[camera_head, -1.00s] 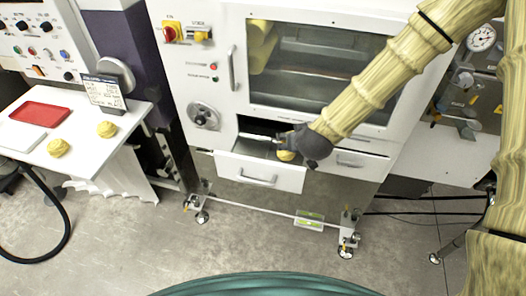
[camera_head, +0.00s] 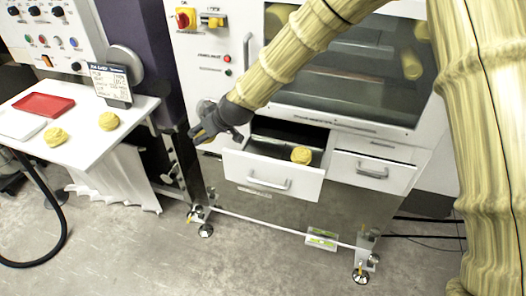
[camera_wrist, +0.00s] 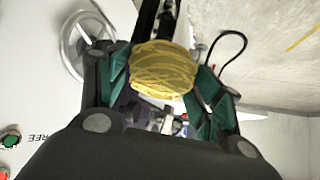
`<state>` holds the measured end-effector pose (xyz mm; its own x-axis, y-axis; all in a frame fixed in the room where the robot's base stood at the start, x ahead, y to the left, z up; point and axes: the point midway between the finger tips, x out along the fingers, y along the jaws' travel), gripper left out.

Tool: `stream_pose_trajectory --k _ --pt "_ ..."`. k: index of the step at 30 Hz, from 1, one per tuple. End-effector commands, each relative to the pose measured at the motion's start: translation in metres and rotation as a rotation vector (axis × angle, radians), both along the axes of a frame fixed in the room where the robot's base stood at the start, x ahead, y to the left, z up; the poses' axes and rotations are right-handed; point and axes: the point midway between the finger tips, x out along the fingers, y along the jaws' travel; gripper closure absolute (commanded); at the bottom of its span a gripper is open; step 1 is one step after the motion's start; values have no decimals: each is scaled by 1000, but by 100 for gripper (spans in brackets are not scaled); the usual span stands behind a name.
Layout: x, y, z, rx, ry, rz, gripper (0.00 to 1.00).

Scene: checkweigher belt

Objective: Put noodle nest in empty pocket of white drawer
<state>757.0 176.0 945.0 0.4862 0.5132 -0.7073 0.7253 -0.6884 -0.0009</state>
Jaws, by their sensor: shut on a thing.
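My gripper (camera_head: 200,132) is left of the open white drawer (camera_head: 270,180), in front of the machine's left panel. In the wrist view its teal fingers (camera_wrist: 163,85) are shut on a yellow noodle nest (camera_wrist: 163,68); in the head view this nest is not clearly seen. Another noodle nest (camera_head: 301,155) sits in the right part of the open drawer. The drawer's left part looks dark and bare, but I cannot make out its pocket divisions. Two more nests, a left one (camera_head: 55,137) and a right one (camera_head: 108,121), lie on the white table at left.
The white table (camera_head: 85,150) also holds a red tray (camera_head: 44,105), a white plate (camera_head: 20,124) and a small display (camera_head: 110,84). A closed drawer (camera_head: 372,172) is right of the open one. A round handle (camera_wrist: 85,45) is close by my gripper in the wrist view.

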Motion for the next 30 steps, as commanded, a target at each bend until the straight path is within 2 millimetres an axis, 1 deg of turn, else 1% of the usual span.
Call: stream_pose_trajectory --k 3,20,30 --pt "7 -20 2 2 3 -4 65" --pt "41 -115 3 3 2 -6 65" --pt "63 -177 3 2 1 -6 65"
